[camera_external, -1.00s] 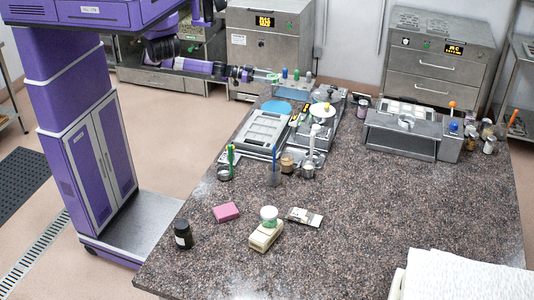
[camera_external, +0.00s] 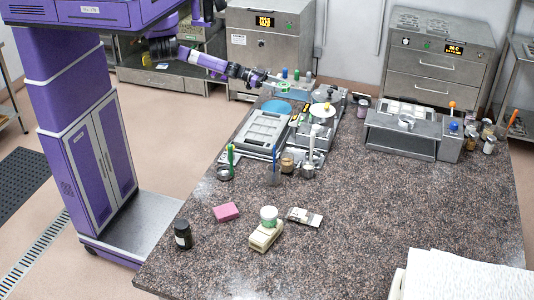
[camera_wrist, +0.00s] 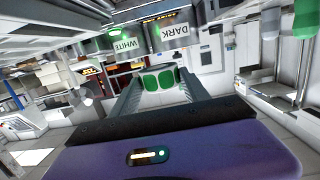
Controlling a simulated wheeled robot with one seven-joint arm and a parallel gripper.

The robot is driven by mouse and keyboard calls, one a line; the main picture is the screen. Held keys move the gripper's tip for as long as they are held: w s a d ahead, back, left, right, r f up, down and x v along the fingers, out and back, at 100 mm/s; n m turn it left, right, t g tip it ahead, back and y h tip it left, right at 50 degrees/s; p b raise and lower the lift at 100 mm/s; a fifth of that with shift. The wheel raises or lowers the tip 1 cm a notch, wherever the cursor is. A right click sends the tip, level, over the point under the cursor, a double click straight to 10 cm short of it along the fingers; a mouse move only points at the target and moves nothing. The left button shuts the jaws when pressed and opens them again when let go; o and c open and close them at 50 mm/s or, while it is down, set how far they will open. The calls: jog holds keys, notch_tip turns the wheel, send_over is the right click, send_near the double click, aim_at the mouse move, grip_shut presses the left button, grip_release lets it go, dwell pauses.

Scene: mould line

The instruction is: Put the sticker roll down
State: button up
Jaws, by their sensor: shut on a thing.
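The sticker roll (camera_wrist: 151,82), white with green round stickers, sits between the two fingers of my gripper (camera_wrist: 159,78) in the wrist view. In the external view my gripper (camera_external: 272,82) is at the far end of the stone-topped counter, and a small green and white patch of the roll (camera_external: 284,88) shows at its tip. My gripper is shut on the roll. The roll appears to be above the far-left equipment, near a blue disc (camera_external: 277,106); the exact gap below it cannot be told.
Bottles with coloured caps (camera_external: 296,74) stand just behind the roll. A grey tray unit (camera_external: 264,132) and a metal pot (camera_external: 325,95) are close by. Canisters marked WHITE (camera_wrist: 124,44) and DARK (camera_wrist: 172,32) show in the wrist view. The counter's middle right (camera_external: 400,205) is clear.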

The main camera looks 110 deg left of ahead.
aim_at(278, 112)
notch_tip(278, 112, down, 13)
jog(key=shift+r, duration=0.1)
dwell(0.3)
jog(key=o, duration=1.3)
jog(key=shift+o, duration=0.2)
jog(key=shift+s, duration=0.15)
jog(key=shift+o, duration=0.4)
jog(key=s, duration=0.4)
jog(key=s+r+b, duration=0.1)
jog(key=s, duration=0.6)
jog(key=shift+s+a+r, duration=0.15)
jog(key=shift+s+r, duration=0.15)
jog(key=shift+r, duration=0.05)
